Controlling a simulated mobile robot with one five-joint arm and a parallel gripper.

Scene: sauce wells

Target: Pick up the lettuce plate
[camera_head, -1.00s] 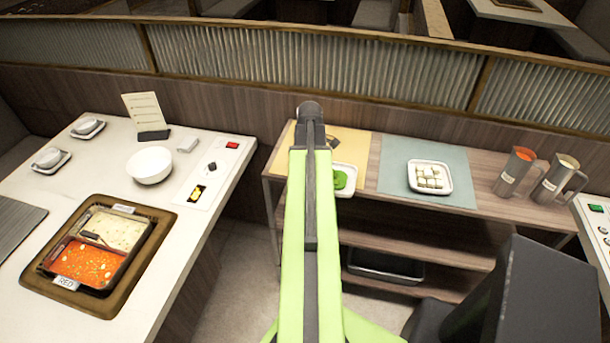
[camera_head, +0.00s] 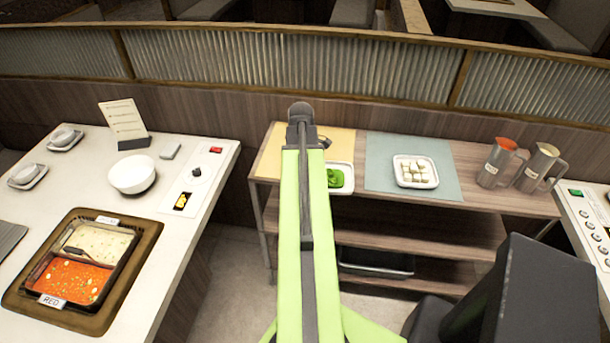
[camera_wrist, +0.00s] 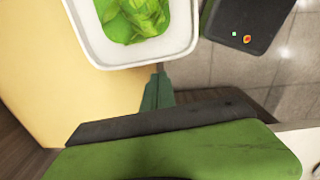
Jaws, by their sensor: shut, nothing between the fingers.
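The lettuce plate (camera_head: 349,180) is a white rectangular dish with green lettuce. It sits on the yellow mat at the front of the wooden shelf unit, partly hidden behind my arm in the head view. In the wrist view the plate (camera_wrist: 180,50) is at the top, cut off by the picture edge, with leaves inside. My gripper (camera_wrist: 160,72) points at the plate's near rim. Its fingers are shut and empty; whether they touch the rim I cannot tell.
A white dish of pale cubes (camera_head: 431,180) sits on a blue-grey mat (camera_head: 385,150) to the right. Two metal jugs (camera_head: 497,165) (camera_head: 540,168) stand at the shelf's right end. A table with a two-part pot (camera_head: 95,325) and white bowl (camera_head: 132,175) is at left.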

